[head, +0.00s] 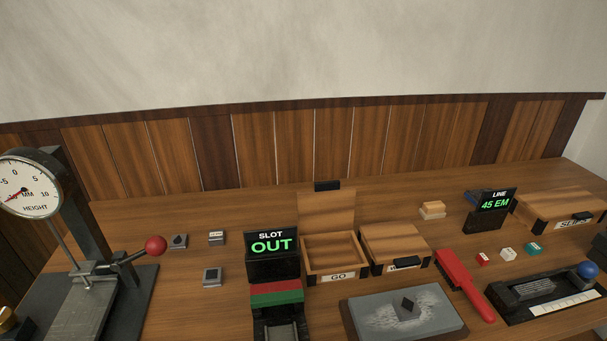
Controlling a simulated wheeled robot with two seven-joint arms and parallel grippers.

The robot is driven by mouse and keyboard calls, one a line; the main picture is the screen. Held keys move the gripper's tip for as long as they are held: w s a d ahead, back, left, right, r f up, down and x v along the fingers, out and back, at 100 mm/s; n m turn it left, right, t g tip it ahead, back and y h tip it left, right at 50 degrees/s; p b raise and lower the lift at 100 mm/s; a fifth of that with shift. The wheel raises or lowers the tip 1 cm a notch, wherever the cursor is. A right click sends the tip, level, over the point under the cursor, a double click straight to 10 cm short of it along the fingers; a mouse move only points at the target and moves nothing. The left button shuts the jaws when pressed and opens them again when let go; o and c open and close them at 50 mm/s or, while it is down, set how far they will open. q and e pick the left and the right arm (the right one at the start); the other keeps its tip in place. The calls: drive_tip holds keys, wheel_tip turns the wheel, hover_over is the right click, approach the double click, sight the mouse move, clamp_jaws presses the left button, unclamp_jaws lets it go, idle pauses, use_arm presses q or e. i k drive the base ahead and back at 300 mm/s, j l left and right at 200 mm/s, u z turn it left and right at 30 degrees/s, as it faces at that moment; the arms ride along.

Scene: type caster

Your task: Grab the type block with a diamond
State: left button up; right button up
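A grey stone slab (362,317) lies at the front, right of centre, with a pale smudged patch on top. Left of the slot display are more small blocks: a grey one with a small dark mark (178,241), one with a white lettered face (216,238), and a grey one with a dark square face (211,277). Their marks are too small to read surely. Neither of my grippers shows in the head view.
A height gauge (84,210) with a red-knobbed lever stands left. The slot display (271,246) reads OUT. An open wooden GO box (336,268) adjoins a closed box (395,245). Right are a red-handled tool (464,285), small coloured blocks, the line display (490,208) and a black composing tray (545,290).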

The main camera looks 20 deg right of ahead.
sight(406, 309)
drive_tip(key=k+z, duration=0.15)
drive_tip(key=z, duration=1.3)
